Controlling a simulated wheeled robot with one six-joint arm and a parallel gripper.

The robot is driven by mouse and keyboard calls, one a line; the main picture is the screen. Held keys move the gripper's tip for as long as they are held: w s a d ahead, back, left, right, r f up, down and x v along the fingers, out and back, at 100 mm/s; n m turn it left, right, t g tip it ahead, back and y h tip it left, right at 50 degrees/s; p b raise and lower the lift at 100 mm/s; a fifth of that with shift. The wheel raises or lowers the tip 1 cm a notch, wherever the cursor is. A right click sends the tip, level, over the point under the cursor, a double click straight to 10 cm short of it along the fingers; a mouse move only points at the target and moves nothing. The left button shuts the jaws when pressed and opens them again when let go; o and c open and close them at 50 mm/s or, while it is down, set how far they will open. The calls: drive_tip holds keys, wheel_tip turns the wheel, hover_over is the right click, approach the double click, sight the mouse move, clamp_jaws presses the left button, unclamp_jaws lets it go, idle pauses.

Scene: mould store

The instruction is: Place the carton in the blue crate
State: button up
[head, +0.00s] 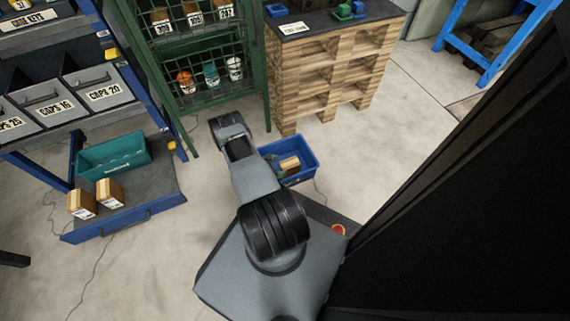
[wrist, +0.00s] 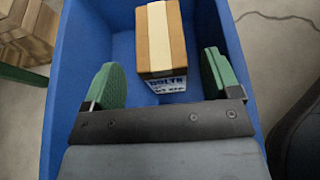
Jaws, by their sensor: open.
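The blue crate (head: 311,155) stands on the floor beyond my base, in front of the pallet stack. A brown carton (head: 290,163) with a pale tape strip is inside it. In the wrist view the carton (wrist: 163,38) lies between the crate's blue walls (wrist: 65,75), with a printed label on its near side. My gripper (wrist: 163,68) is open, its green fingers inside the crate's outline, one to each side of the carton's near end. Gaps show between the fingers and the carton. In the head view my arm hides part of the crate and most of my gripper.
Two more cartons (head: 110,192) and a teal bin (head: 114,156) sit on a pulled-out blue-edged shelf (head: 125,222) at the left. A green mesh cabinet (head: 210,75) and a wooden pallet stack (head: 330,70) stand behind. Floor to the right of the crate is clear.

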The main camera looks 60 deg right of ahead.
drive_tip(key=p+v, duration=0.1)
drive_tip(key=v, duration=0.6)
drive_tip(key=shift+w+p, duration=0.15)
drive_tip(key=shift+p, duration=0.15)
drive_tip(key=w+a+r+m+t+y, duration=0.1)
drive_tip(key=w+a+r+m+y, duration=0.2)
drive_tip(key=r, duration=0.7)
drive_tip(key=w+a+r+m+t, duration=0.15)
drive_tip(key=w+a+r, duration=0.25)
drive_tip(key=r, duration=0.5)
drive_tip(key=w+a+r+m+y, duration=0.2)
drive_tip(key=w+a+r, duration=0.15)
drive_tip(key=r, duration=0.65)
drive_tip(key=s+a+r+m+t+y, duration=0.2)
drive_tip(key=s+a+r+t+y, duration=0.1)
drive_tip(key=a+r, duration=0.5)
drive_tip(key=s+a+r+m+t+y, duration=0.2)
drive_tip(key=s+a+r+t, duration=0.3)
drive_tip(key=s+a+r, duration=0.2)
drive_tip(key=shift+s+a+r+y, duration=0.4)
drive_tip(key=shift+a+r, duration=0.7)
drive_tip(key=shift+a, duration=0.85)
